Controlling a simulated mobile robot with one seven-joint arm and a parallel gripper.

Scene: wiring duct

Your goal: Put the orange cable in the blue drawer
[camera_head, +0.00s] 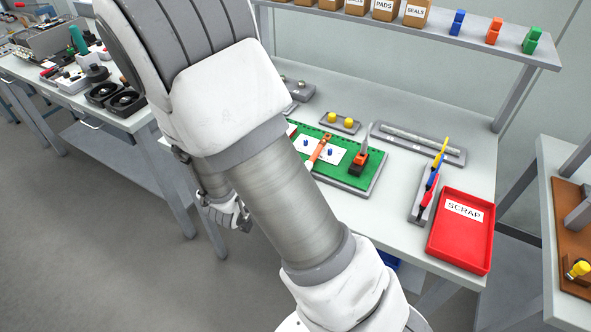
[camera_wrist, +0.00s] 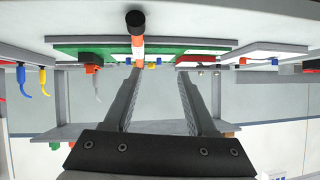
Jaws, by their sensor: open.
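An orange plug block (camera_head: 358,161) with a grey lead stands on the right part of a green board (camera_head: 372,185); it also shows in the wrist view (camera_wrist: 92,62). I cannot tell for sure that it is the orange cable. A blue drawer-like piece (camera_head: 388,260) shows under the bench's front edge, mostly hidden by my arm; I cannot tell whether it is open. My gripper (camera_wrist: 160,72) is open and empty in the wrist view, apart from the things on the bench. An orange-handled tool (camera_head: 319,151) lies on the board; an orange and white stick (camera_wrist: 138,42) shows ahead of the left finger.
A red SCRAP tray (camera_head: 485,247) is at the bench's right front. A grey rack (camera_head: 420,208) holds yellow, blue and red items. A grey slotted tray (camera_head: 455,157) lies behind. A shelf (camera_head: 480,42) carries boxes above. My arm blocks the bench's left front.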

